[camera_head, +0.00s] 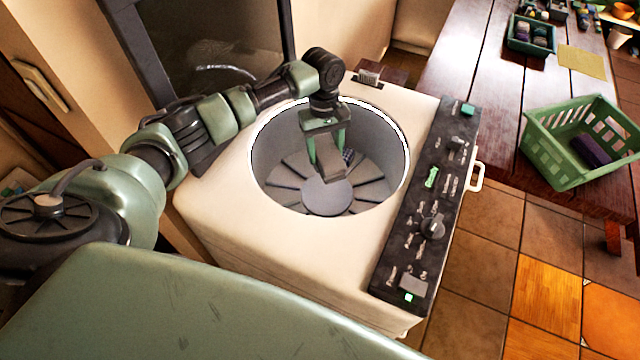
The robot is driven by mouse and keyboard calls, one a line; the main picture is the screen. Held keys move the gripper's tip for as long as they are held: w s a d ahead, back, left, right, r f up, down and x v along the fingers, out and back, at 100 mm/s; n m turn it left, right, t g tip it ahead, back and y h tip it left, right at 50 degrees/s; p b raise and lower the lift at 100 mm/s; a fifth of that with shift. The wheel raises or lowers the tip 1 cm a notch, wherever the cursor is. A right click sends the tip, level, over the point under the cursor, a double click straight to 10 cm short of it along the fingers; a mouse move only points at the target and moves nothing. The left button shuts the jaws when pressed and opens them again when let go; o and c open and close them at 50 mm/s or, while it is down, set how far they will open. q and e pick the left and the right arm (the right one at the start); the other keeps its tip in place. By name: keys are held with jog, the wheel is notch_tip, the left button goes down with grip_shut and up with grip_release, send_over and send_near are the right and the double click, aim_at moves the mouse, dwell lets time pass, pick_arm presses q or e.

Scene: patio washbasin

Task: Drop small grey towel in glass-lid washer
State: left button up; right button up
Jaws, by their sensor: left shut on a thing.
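The washer (235,225) is a cream top-loader with a round open drum (327,195) and a dark control panel on its right side. A dark-framed glass pane (205,40) stands upright behind it and looks like its raised lid. My left gripper (328,158) points down inside the drum opening, shut on the small grey towel (331,166). The towel hangs between the fingers above the drum floor; I cannot tell whether it touches anything. A dark checked item (348,157) shows partly behind the gripper. My right gripper is out of view.
A wooden table (470,60) stands at the right, with a green basket (560,165) holding a purple cloth (590,150), a small green tray (530,46) and a yellow cloth (583,61). Tiled floor lies between washer and table.

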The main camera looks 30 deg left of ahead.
pick_arm(q)
jog(key=o, duration=1.5)
jog(key=shift+c, duration=0.2)
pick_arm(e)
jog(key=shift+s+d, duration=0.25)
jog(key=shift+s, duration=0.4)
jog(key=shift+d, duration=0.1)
pick_arm(q)
jog(key=shift+r, duration=0.1)
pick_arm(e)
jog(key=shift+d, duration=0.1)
pick_arm(q)
jog(key=shift+w+r, duration=0.1)
jog(key=shift+r, duration=0.2)
jog(key=r, duration=0.2)
jog(key=r+b, duration=0.1)
jog(key=r, duration=0.1)
jog(key=r+b, duration=0.1)
jog(key=r, duration=0.2)
jog(key=shift+w+a, duration=0.2)
jog(key=shift+a, duration=0.15)
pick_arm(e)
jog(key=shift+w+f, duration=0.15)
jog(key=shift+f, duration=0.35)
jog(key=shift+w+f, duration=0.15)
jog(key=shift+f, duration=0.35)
